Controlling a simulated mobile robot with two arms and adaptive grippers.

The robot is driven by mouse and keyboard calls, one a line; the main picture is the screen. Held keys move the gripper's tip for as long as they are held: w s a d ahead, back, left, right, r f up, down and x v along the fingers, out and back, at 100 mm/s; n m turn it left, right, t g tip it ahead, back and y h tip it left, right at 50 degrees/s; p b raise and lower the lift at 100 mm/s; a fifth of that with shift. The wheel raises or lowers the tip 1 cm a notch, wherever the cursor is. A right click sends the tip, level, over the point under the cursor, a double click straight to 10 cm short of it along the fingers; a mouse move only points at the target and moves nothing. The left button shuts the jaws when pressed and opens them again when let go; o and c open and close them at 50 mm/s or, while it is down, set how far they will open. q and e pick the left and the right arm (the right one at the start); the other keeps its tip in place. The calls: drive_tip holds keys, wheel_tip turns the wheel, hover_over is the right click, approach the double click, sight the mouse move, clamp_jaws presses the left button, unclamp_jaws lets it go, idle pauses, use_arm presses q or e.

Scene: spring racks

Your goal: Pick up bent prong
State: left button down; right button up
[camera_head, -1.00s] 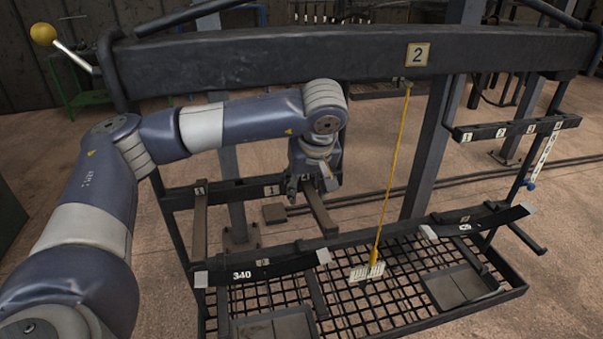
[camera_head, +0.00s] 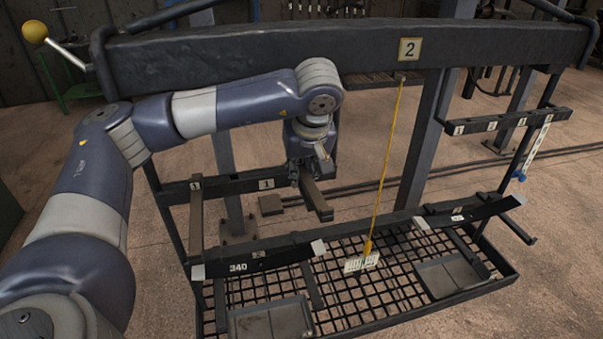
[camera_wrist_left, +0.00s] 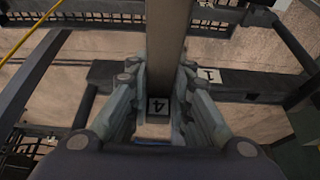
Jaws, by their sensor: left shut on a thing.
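My left gripper (camera_head: 308,172) is shut on a brown-grey flat bar, the prong (camera_head: 318,199). The prong extends toward the camera and down from the fingers. Its near end hangs in front of the rack's lower rail in the picture. I cannot tell whether it touches the rack, and no bend is clear. In the left wrist view the prong (camera_wrist_left: 168,45) runs between the fingers (camera_wrist_left: 160,110), with a small tag reading 4 at its end. A similar bar (camera_head: 196,225) stays on the rack at the left. My right gripper is not in view.
The dark rack has a thick top beam (camera_head: 250,60) tagged 2. A yellow cord (camera_head: 385,165) hangs from it to a white tag (camera_head: 361,262) by the mesh shelf (camera_head: 350,313). A short numbered rail (camera_head: 508,122) is at the right.

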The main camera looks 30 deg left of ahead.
sight(333, 214)
use_arm(q)
wheel_tip(333, 214, up, 5)
drive_tip(key=p, duration=0.2)
drive_tip(key=shift+w+r+p, duration=0.1)
drive_tip(key=shift+w+p, duration=0.05)
drive_tip(key=shift+p, duration=0.15)
drive_tip(key=s+d, duration=0.2)
drive_tip(key=s+d+b, duration=0.1)
drive_tip(key=s+d, duration=0.1)
drive_tip(key=s+d+f+b, duration=0.1)
drive_tip(key=d, duration=0.1)
drive_tip(key=shift+s+d, duration=0.4)
drive_tip(key=s+d, duration=0.1)
drive_tip(key=d, duration=0.1)
drive_tip(key=s+d+p, duration=0.1)
drive_tip(key=s+d, duration=0.1)
drive_tip(key=s+d+p, duration=0.1)
drive_tip(key=s+d, duration=0.1)
drive_tip(key=shift+s+r, duration=0.15)
drive_tip(key=shift+r, duration=0.1)
drive_tip(key=shift+s+d+f, duration=0.1)
drive_tip(key=shift+s+d, duration=0.25)
drive_tip(key=shift+d, duration=0.1)
drive_tip(key=c, duration=2)
unclamp_jaws()
drive_tip(key=shift+c, duration=0.2)
clamp_jaws()
